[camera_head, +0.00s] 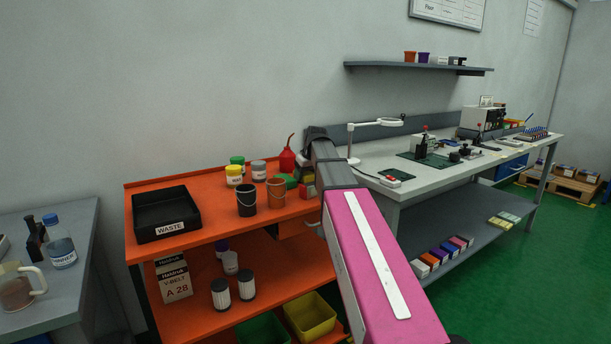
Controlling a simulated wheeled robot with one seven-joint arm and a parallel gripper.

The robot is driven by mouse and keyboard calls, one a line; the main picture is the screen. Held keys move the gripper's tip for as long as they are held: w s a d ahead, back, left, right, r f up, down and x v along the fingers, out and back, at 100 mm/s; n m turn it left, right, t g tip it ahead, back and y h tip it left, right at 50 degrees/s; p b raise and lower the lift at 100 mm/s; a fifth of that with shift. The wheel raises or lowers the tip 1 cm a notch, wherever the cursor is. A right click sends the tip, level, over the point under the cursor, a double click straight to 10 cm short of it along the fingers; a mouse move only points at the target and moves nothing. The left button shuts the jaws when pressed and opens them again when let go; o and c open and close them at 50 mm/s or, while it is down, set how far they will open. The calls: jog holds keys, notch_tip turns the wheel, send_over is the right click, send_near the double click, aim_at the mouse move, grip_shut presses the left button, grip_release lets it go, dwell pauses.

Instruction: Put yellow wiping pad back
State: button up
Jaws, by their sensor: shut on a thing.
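I cannot make out a yellow wiping pad in this view. My pink and grey arm reaches from the bottom right up toward the right end of the orange cart (205,242). The arm's dark far end is over the back right of the cart's top. My gripper's fingers, and anything between them, are hidden behind the arm. Small red and yellow items (307,187) show just left of the arm, partly covered, and I cannot tell what they are.
On the cart top are a black WASTE tray (168,213), a black bucket (247,203), an orange bucket (276,194), several jars and a red oil can (287,157). A white workbench (425,178) with a lamp stands to the right.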

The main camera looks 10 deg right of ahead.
jog(key=shift+f, duration=0.15)
jog(key=o, duration=0.9)
jog(key=shift+c, duration=0.2)
jog(key=v, duration=1.2)
